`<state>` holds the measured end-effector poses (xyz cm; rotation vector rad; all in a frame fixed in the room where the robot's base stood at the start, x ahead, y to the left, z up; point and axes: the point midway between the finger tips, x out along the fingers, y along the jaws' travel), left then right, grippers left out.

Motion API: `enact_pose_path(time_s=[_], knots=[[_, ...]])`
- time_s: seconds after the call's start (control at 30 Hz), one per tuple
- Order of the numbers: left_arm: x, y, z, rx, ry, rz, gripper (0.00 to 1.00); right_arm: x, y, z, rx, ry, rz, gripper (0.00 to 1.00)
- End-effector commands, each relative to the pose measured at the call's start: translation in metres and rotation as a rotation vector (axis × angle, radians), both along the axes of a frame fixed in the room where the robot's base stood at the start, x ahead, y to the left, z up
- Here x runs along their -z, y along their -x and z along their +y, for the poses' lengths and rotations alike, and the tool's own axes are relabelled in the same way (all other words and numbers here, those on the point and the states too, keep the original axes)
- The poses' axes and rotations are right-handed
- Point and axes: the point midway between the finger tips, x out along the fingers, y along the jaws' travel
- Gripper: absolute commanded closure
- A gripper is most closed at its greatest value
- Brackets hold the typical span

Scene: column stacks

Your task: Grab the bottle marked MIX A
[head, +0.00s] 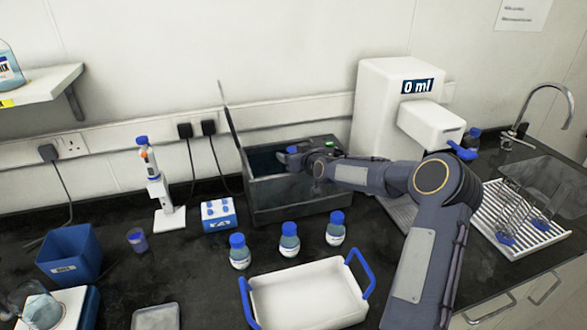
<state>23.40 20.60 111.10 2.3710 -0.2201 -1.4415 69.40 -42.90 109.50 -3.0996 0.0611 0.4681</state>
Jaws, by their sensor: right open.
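Three small bottles with blue caps stand upright on the dark counter: a left one (239,256), a middle one (289,243) and a right one (335,232). Their labels are too small to read. A larger bottle (8,68) on the shelf at the far left is cut off by the picture edge; its label is only partly visible. My right gripper (287,156) is open at the grey box (295,208), whose lid stands raised; the box's contents are mostly hidden. My left gripper is out of view.
A white tray with blue handles (305,297) lies in front of the bottles. A white dispenser reading 0 ml (388,95) stands behind my right arm. A blue bin (70,252), pipette stand (168,215) and blue rack (219,219) are left. A drying rack (530,237) is right.

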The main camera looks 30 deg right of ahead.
Motion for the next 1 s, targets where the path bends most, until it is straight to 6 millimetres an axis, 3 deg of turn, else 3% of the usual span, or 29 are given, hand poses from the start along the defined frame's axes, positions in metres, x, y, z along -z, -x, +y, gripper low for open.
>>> enact_pose_path(time_s=[0.1,0.6,1.0], knots=[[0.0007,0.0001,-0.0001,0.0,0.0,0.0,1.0,0.0003,0.0003,0.0,0.0,0.0,0.0,0.35],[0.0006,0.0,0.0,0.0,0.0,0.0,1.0,0.0,0.0006,0.0,0.0,0.0,0.0,1.0],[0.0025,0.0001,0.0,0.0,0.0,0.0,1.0,-0.006,-0.0001,-0.0001,0.0,0.002,-0.006,1.0]])
